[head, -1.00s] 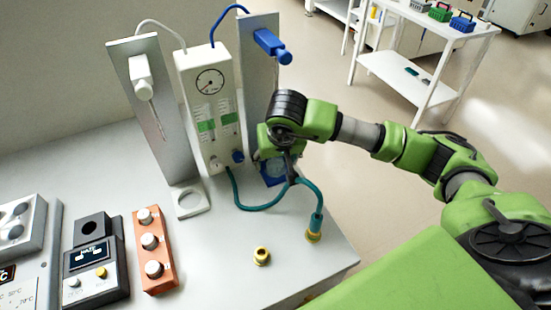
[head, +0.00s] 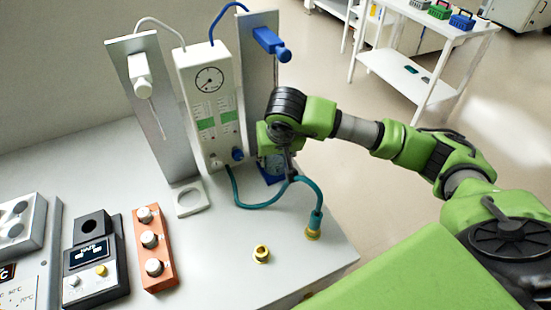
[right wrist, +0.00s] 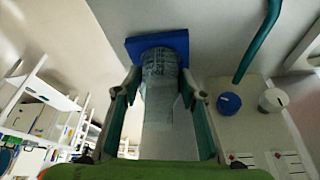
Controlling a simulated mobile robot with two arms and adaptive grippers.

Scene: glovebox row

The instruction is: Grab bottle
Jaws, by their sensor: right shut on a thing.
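A clear bottle (right wrist: 165,100) with faint markings shows in the right wrist view, between the two fingers of my right gripper (right wrist: 163,88). Its far end meets a square blue holder (right wrist: 140,47). In the head view my right gripper (head: 279,163) is at the foot of the right metal stand and hides most of the bottle. Part of the blue holder (head: 268,180) shows below it. My right gripper is shut on the bottle. I cannot tell whether the bottle is clear of the holder. My left gripper is not in view.
A white gauge unit (head: 206,100) stands just left of the gripper. A teal hose (head: 248,205) curves across the bench in front. A brass fitting (head: 261,254), an orange knob block (head: 154,250) and a white ring holder (head: 189,201) are on the bench. The bench edge lies right.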

